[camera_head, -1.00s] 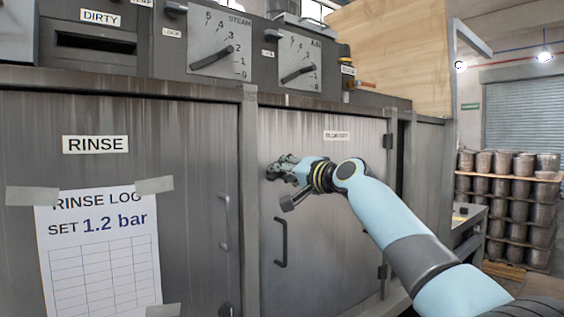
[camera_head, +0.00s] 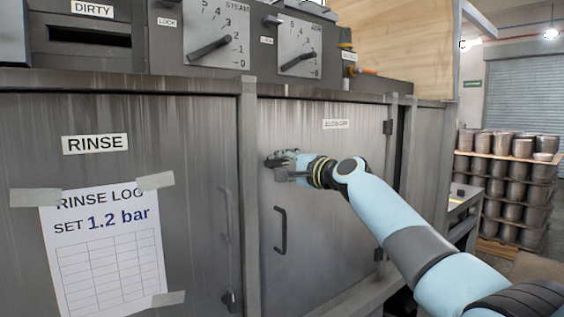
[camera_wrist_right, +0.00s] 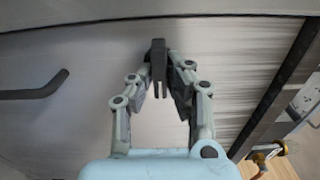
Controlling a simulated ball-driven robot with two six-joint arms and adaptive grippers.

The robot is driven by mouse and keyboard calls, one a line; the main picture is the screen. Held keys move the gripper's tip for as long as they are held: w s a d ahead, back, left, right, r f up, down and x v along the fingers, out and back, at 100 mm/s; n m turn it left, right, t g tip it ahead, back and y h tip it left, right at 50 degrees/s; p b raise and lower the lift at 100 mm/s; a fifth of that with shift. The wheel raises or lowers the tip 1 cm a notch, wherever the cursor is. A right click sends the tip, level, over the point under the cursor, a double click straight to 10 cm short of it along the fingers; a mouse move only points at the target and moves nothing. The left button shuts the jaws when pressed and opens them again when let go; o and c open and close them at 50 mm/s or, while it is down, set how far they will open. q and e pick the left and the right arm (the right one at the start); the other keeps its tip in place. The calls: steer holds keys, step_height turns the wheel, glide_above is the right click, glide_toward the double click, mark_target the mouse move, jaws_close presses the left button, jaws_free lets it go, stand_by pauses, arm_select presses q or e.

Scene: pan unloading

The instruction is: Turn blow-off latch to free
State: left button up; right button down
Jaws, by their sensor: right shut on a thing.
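My right gripper (camera_head: 280,160) is at the upper left part of the door under the small label, close to the door's face. In the right wrist view, the dark latch (camera_wrist_right: 158,66) stands upright in the picture between the two fingers of my right gripper (camera_wrist_right: 160,75), which is shut on it. In the head view the gripper and wrist hide most of the latch. The door (camera_head: 325,220) looks closed, and its bar handle (camera_head: 281,231) is below the gripper. My left gripper is not in view.
The RINSE door (camera_head: 120,110) with its taped log sheet (camera_head: 105,250) is on the left. Two dial panels (camera_head: 215,38) are above the doors. A side table (camera_head: 463,200) and stacked metal pots (camera_head: 510,185) stand to the right.

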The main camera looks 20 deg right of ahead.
stand_by(0.4)
steer(key=c, duration=1.3)
jaws_free()
steer(key=shift+s+d, duration=0.1)
steer(key=shift+s, duration=0.05)
steer(key=v, duration=1.1)
steer(key=shift+s+d, duration=0.1)
steer(key=shift+s, duration=0.25)
